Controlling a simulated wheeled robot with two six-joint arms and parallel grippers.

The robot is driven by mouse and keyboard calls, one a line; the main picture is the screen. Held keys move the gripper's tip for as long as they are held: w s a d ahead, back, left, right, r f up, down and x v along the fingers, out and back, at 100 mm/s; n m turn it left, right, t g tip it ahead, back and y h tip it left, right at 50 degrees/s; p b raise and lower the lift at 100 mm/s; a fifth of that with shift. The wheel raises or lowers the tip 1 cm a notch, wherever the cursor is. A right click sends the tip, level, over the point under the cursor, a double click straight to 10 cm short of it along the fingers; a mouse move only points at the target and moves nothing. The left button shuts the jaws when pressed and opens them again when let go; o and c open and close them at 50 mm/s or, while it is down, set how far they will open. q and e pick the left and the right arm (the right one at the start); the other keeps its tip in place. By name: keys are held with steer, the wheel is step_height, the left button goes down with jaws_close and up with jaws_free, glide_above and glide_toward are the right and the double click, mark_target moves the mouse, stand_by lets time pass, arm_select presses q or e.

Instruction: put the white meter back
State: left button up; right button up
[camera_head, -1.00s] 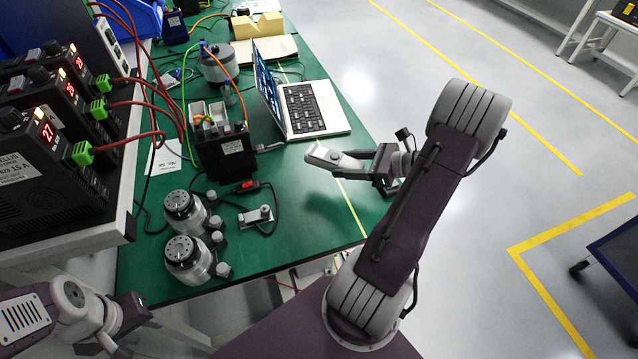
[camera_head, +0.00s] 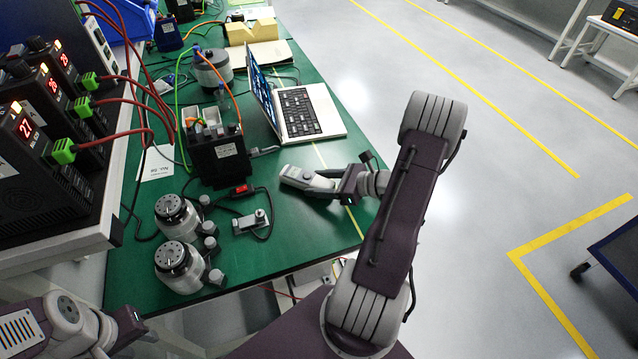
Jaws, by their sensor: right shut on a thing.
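The white meter (camera_head: 299,178) is a small pale handheld device. It is in my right gripper (camera_head: 334,184), which is shut on its near end and holds it over the right part of the green table, in front of the laptop. Its far end points left. I cannot tell whether it touches the table top. My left gripper (camera_head: 128,326) is at the lower left, off the table's front corner and away from the meter. Its fingertips do not show clearly.
The green table (camera_head: 320,236) is bare around the meter. An open laptop (camera_head: 310,112) stands behind it. A black box (camera_head: 219,158) with wires, two round silver actuators (camera_head: 178,266) and a small metal bracket (camera_head: 250,221) are to the left. Power supplies (camera_head: 40,165) stand on a shelf at left.

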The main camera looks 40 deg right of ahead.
steer(key=shift+f, duration=0.2)
steer(key=o, duration=1.6)
steer(key=shift+r, duration=0.3)
steer(key=p+v, duration=0.2)
steer(key=v, duration=0.8)
steer(key=shift+s+d+r, duration=0.15)
steer(key=shift+s+d, duration=0.05)
steer(key=shift+s, duration=0.1)
steer(key=shift+s+d+r, duration=0.15)
steer(key=shift+s+d, duration=0.15)
steer(key=shift+s, duration=0.25)
